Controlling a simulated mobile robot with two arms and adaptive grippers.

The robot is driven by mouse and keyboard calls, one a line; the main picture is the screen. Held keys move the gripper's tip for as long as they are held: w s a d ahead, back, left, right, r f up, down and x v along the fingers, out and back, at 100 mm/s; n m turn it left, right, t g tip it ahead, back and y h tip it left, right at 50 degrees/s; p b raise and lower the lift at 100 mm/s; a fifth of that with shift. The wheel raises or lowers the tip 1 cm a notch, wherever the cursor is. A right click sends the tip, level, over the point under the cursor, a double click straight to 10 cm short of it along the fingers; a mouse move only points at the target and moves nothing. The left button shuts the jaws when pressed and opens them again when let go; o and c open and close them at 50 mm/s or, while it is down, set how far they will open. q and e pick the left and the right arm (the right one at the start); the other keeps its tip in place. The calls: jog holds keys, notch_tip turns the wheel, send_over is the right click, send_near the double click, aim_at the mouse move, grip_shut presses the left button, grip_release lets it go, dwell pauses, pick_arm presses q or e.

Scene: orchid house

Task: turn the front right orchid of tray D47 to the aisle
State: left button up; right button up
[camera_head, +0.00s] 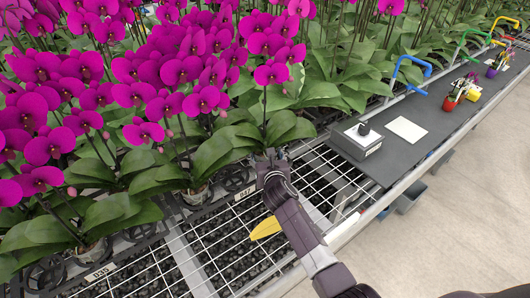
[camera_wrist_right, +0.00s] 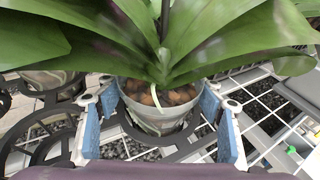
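The orchid at the front right of tray D47 has a pale, see-through pot (camera_wrist_right: 160,118) with bark chips and broad green leaves (camera_wrist_right: 210,35). In the head view its leaves (camera_head: 290,127) overhang my right gripper (camera_head: 266,160), and its pot is mostly hidden. In the wrist view my right gripper (camera_wrist_right: 158,112) has one blue-padded finger on each side of the pot. It looks open; contact with the pot is unclear. The tray D47 label (camera_head: 243,194) sits on the dark tray edge, just left of my gripper. The blooms are magenta. My left gripper is not in view.
Another potted orchid (camera_head: 196,192) stands close by on the left, with the D35 label (camera_head: 100,272) farther left. A yellow object (camera_head: 265,229) lies beside my right arm. Wire mesh (camera_head: 330,178) is bare at right. A white-topped box (camera_head: 357,138) stands on a dark mat (camera_head: 425,118).

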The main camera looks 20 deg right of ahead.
jog(key=c, duration=0.5)
jog(key=shift+r, duration=0.1)
jog(key=shift+c, duration=0.7)
jog(key=shift+r+p, duration=0.2)
jog(key=shift+p, duration=0.2)
